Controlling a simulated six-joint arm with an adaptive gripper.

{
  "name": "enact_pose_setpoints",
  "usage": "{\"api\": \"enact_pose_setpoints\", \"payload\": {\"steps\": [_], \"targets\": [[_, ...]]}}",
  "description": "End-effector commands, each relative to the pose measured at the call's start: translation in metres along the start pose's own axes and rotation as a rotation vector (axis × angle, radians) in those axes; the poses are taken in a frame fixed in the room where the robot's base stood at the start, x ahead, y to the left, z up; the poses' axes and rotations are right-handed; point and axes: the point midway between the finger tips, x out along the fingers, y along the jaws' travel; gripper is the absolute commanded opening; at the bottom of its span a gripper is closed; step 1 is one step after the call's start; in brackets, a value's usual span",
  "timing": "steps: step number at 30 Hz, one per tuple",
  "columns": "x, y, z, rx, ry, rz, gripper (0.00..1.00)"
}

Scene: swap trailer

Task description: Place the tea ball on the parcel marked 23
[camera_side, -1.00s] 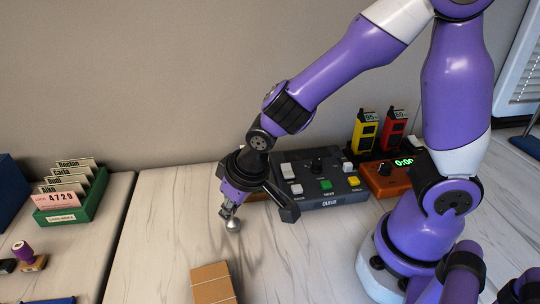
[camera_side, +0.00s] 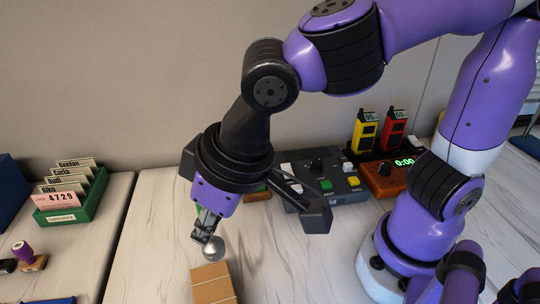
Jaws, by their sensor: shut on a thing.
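The tea ball (camera_side: 214,249) is a small silver sphere. My gripper (camera_side: 207,238) is shut on it, with the ball hanging at the fingertips. The ball shows just above and behind the top of a tan cardboard parcel (camera_side: 214,287) at the bottom of the side view. I cannot tell whether ball and parcel touch. The parcel is cut off by the lower picture edge, and no number on it can be read.
A grey control box (camera_side: 325,187) with buttons stands behind my gripper. An orange timer (camera_side: 387,177) and yellow (camera_side: 365,130) and red (camera_side: 393,130) devices are to its right. A green card box (camera_side: 75,198) and a stamp (camera_side: 25,254) are at left. The marble tabletop (camera_side: 145,250) left of the parcel is clear.

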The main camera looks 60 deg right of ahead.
Motion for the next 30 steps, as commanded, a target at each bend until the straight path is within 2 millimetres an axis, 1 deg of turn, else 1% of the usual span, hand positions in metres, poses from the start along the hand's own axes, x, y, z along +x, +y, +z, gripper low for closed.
{"api": "enact_pose_setpoints", "payload": {"steps": [2,4,6,11,15,18,29,30], "targets": [[0.001,-0.010,-0.007,-0.072,0.002,-0.028,0.00],[0.009,-0.013,-0.005,-0.103,0.000,-0.036,0.00],[0.021,-0.013,0.000,-0.106,0.000,-0.037,0.00],[0.040,-0.013,0.007,-0.104,0.001,-0.037,0.00],[0.061,-0.012,0.016,-0.103,0.000,-0.037,0.00],[0.071,-0.013,0.020,-0.101,0.002,-0.038,0.00],[0.074,-0.013,0.022,-0.101,0.004,-0.039,0.00],[0.075,-0.013,0.022,-0.101,0.004,-0.039,0.20]]}}
